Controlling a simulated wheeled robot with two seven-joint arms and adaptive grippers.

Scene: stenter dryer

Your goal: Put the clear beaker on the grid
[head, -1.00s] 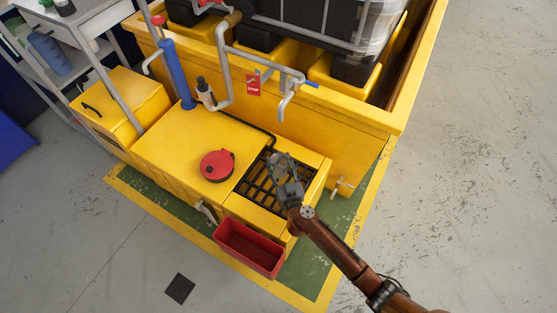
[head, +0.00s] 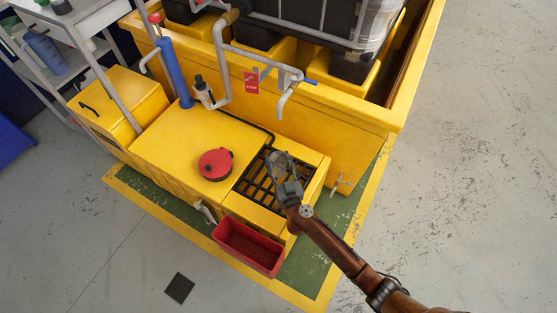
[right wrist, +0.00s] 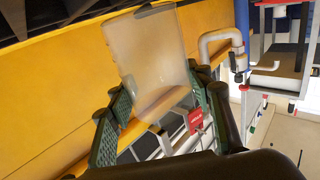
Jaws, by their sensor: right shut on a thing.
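The clear beaker (right wrist: 152,58) is see-through and faintly tinted, and appears tilted in the right wrist view. My right gripper (right wrist: 155,105) is shut on it, with a green-padded finger on either side. In the head view my right gripper (head: 284,172) is over the grid, and the beaker is hard to make out there. The grid (head: 262,187) is a black slatted grate set in the yellow cabinet's right part. The gripper partly covers it. I cannot tell whether the beaker touches the grid. My left gripper is not in view.
A red round lid (head: 216,164) lies on the yellow cabinet top left of the grid. A red bin (head: 248,248) hangs in front. Behind are a grey pipe spout (head: 284,103), a blue cylinder (head: 176,72) and a red stop tag (head: 251,82). The floor to the right is clear.

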